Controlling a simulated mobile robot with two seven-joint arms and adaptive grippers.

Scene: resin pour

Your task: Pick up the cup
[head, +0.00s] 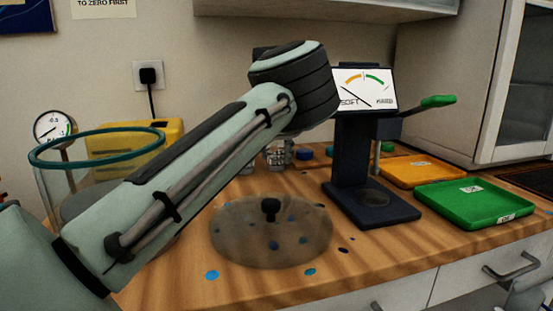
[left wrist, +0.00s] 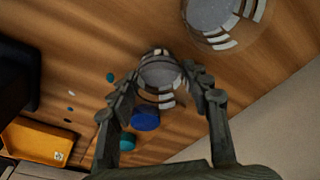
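A small clear cup (left wrist: 160,76) with white markings stands on the wooden bench in the left wrist view. My left gripper (left wrist: 161,84) is open, with one finger on each side of this cup in the picture. I cannot tell whether the fingers touch it. In the head view my left arm reaches across, and its wrist hides most of the gripper. Clear cups with markings (head: 278,153) show partly below the wrist. A larger clear cup (left wrist: 212,16) stands beyond the small one in the left wrist view. My right gripper is not in view.
A blue lid (left wrist: 145,118) and a teal lid (left wrist: 127,140) lie beside the small cup. A dark gauge stand (head: 352,150) stands right of my wrist. An orange tray (head: 408,172) and a green tray (head: 475,203) lie further right.

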